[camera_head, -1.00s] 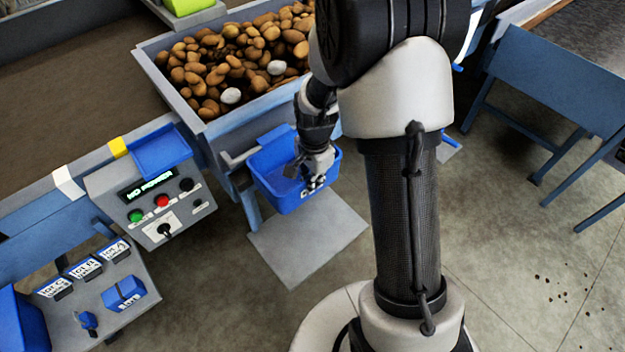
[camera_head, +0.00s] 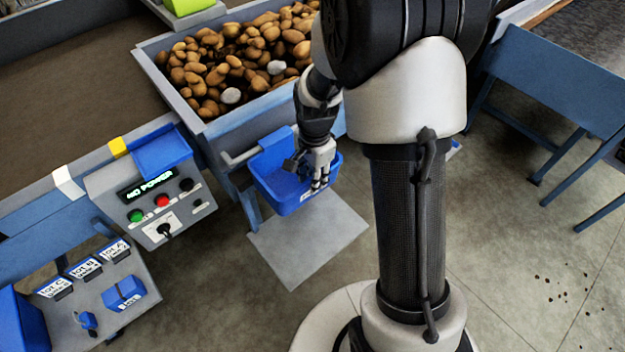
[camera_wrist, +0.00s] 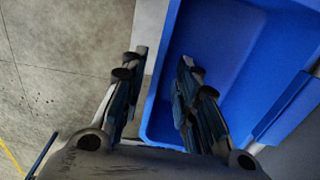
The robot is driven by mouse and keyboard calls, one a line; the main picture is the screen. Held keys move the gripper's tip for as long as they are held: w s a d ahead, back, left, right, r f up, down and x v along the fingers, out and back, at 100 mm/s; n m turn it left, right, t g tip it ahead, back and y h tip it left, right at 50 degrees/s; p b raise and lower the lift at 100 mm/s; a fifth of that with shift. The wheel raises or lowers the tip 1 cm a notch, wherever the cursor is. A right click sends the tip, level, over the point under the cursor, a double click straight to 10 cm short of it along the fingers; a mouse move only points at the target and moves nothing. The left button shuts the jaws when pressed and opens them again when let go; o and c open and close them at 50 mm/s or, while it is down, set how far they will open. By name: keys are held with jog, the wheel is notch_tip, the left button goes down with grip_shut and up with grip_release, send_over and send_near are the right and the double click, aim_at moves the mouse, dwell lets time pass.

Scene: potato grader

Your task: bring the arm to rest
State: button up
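My gripper (camera_head: 318,183) hangs over the front right rim of a blue bin (camera_head: 283,199) in the head view. One finger lies over the bin's inside and the other over the floor side. Whether a finger touches the rim cannot be told.
A hopper (camera_head: 215,128) full of potatoes stands behind the bin. A control panel (camera_head: 150,215) reading "NO POWER" is at left, above a shelf (camera_head: 125,285) with lot tags. A grey plate (camera_head: 310,240) lies below the bin.

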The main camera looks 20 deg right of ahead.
notch_tip(320, 180, up, 10)
jog(key=s+a+r+n+t, duration=0.2)
jog(key=s+r+n, duration=0.4)
jog(key=s, duration=0.4)
jog(key=s+a+r+n+t, duration=0.2)
jog(key=s+r+n, duration=0.4)
jog(key=s, duration=0.5)
jog(key=shift+a+r+n, duration=0.15)
jog(key=shift+a+n, duration=0.25)
jog(key=shift+n, duration=0.8)
